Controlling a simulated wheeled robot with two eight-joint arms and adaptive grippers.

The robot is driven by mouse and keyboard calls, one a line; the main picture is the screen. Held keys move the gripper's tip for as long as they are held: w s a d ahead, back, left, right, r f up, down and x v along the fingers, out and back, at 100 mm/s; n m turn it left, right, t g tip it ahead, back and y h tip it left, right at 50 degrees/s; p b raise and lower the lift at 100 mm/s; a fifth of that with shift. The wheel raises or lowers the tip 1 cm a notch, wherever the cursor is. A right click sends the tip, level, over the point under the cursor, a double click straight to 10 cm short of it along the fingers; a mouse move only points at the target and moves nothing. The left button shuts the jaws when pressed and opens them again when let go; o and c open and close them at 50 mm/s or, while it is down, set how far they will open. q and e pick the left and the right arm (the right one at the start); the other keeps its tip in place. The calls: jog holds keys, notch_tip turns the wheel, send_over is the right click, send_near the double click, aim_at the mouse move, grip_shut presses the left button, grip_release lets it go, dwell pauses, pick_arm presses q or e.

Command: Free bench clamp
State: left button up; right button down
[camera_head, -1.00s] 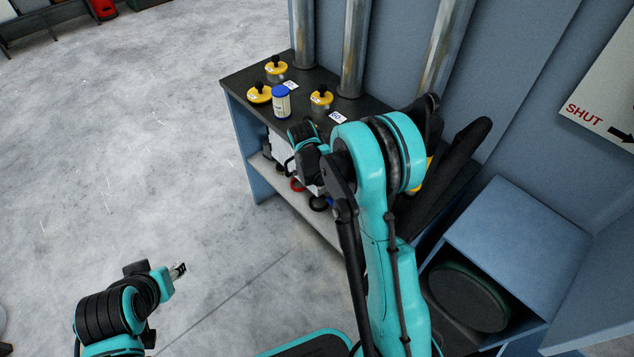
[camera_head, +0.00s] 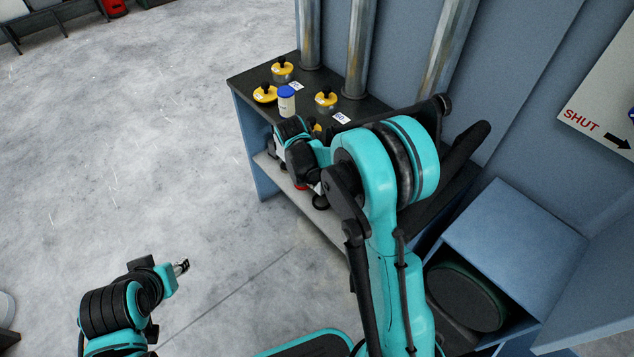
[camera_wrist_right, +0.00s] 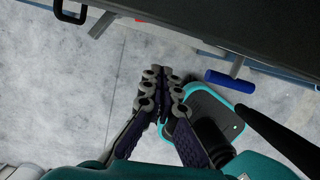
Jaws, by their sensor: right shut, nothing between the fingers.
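No bench clamp can be made out for certain. In the right wrist view, a blue cylindrical handle (camera_wrist_right: 229,81) on a grey stem sticks out below the dark bench edge; it may belong to the clamp. My right gripper (camera_wrist_right: 163,78) is shut and empty, with its fingertips below the bench edge and left of the blue handle, apart from it. In the head view my right arm and wrist cover the bench's front edge and hide the fingers. My left gripper (camera_head: 182,267) hangs over open floor at lower left; its fingers are too small to judge.
The dark-topped bench (camera_head: 358,106) carries several yellow-topped weights with black knobs, including one at front (camera_head: 326,99), and a blue-lidded tub (camera_head: 287,103). Metal pipes stand behind. A blue cabinet (camera_head: 520,240) stands at right.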

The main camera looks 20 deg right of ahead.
jog(key=p+v, duration=0.1)
jog(key=v, duration=0.4)
jog(key=shift+r, duration=0.1)
dwell(0.3)
jog(key=s+r+m+t+y, duration=0.1)
jog(key=s+r+m+t, duration=0.1)
jog(key=s+r+m, duration=0.65)
jog(key=s+a+r+m+t+y, duration=0.1)
jog(key=s+a+r+m+t, duration=0.1)
jog(key=s+m, duration=1)
jog(key=shift+s+r+m+t+y, duration=0.25)
jog(key=shift+r+m+t, duration=0.3)
jog(key=shift+m+t, duration=0.55)
jog(key=shift+w, duration=0.15)
